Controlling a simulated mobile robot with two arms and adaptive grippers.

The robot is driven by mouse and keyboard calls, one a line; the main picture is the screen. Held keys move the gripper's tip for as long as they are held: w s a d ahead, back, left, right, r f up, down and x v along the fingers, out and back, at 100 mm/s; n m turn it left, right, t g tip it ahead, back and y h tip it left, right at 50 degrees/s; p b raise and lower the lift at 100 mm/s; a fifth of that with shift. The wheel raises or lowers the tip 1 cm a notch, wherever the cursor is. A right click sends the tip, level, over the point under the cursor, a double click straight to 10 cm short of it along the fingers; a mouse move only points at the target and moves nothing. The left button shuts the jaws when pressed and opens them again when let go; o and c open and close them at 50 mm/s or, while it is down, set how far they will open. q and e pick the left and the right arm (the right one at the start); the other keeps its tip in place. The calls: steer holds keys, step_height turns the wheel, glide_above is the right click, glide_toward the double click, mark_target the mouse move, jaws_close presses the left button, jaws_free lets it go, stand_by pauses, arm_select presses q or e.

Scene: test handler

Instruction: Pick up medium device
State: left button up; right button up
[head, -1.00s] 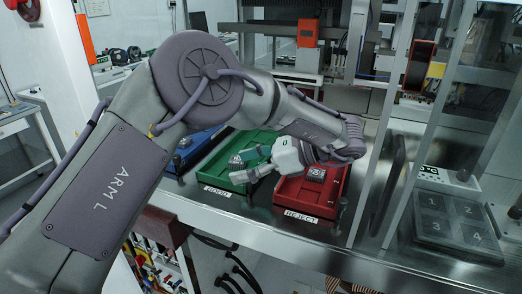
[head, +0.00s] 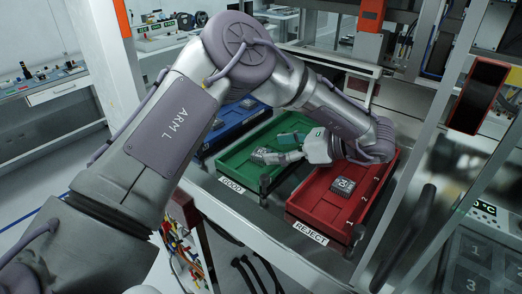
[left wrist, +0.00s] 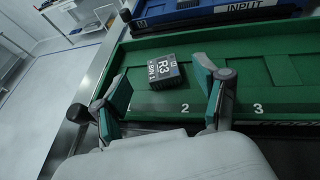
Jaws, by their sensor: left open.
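A dark square device (head: 262,156) lies in the green tray (head: 232,171) marked GOOD. In the left wrist view the device (left wrist: 165,76) reads "R3 BIN 1" and sits near the tray's left end. Another dark device (head: 343,186) lies in the red tray (head: 318,207) marked REJECT. I cannot tell which one is medium. My left gripper (head: 279,149) is open and empty above the green tray, its green-padded fingers pointing toward the first device, which it does not hold. A finger partly hides that device in the head view. My right gripper is not in view.
A blue tray (head: 215,139), marked INPUT in the wrist view (left wrist: 205,20), lies behind the green one and holds a dark item (head: 248,103). A glass-and-metal frame stands at the right, near a numbered plate (head: 478,262). Cables hang below the front edge.

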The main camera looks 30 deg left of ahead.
mark_target(257, 151)
arm_select(q)
steer(key=shift+a+f, duration=0.15)
steer(key=shift+a, duration=0.05)
steer(key=p+x, duration=0.2)
steer(key=shift+s+a+p, duration=0.15)
steer(key=shift+a+p, duration=0.15)
steer(key=shift+x, duration=1.2)
steer(key=shift+a+f, duration=0.1)
steer(key=shift+f, duration=0.1)
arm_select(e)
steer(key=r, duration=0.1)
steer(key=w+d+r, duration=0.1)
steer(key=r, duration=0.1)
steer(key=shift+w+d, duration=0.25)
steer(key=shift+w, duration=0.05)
arm_select(q)
steer(key=c, duration=1)
steer(key=shift+c, duration=1.1)
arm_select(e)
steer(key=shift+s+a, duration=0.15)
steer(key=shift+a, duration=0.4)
